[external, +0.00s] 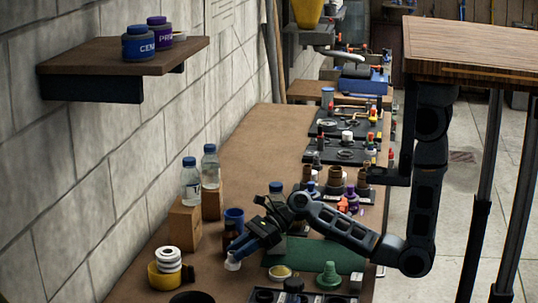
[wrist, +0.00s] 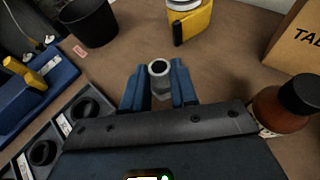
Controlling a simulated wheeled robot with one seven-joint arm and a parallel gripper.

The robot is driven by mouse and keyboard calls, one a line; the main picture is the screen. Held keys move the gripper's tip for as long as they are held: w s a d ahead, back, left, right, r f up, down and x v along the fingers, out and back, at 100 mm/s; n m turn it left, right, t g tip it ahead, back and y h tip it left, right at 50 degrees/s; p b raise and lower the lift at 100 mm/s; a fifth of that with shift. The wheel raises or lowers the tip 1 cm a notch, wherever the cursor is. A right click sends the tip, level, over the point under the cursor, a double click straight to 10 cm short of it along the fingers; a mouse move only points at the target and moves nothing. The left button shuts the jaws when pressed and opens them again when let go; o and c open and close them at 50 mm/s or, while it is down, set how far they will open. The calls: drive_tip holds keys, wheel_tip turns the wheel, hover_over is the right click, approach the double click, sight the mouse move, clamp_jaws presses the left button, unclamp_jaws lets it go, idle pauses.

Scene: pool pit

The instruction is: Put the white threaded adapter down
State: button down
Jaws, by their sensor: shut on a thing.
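The white threaded adapter (wrist: 160,72) is between the blue fingers of my gripper (wrist: 160,84) in the wrist view. Its round open end faces the camera. In the external view the adapter (external: 232,264) shows as a small white piece at the tips of my gripper (external: 238,250), low over the brown bench. My gripper is shut on it. I cannot tell whether the adapter touches the bench.
A yellow tape measure (external: 164,274) with white rolls (external: 168,258) stands left of my gripper. A brown bottle (wrist: 280,105) and a cardboard box (wrist: 298,38) are at right in the wrist view. A black cup (wrist: 92,22) stands upper left. Bare bench (wrist: 225,70) lies between them.

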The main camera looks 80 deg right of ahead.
drive_tip(key=shift+f, duration=1.45)
drive_tip(key=shift+f, duration=0.15)
drive_tip(key=c, duration=0.9)
unclamp_jaws()
drive_tip(key=shift+r, duration=0.2)
drive_tip(key=v, duration=0.3)
drive_tip(key=shift+r, duration=0.5)
wheel_tip(320, 180, up, 6)
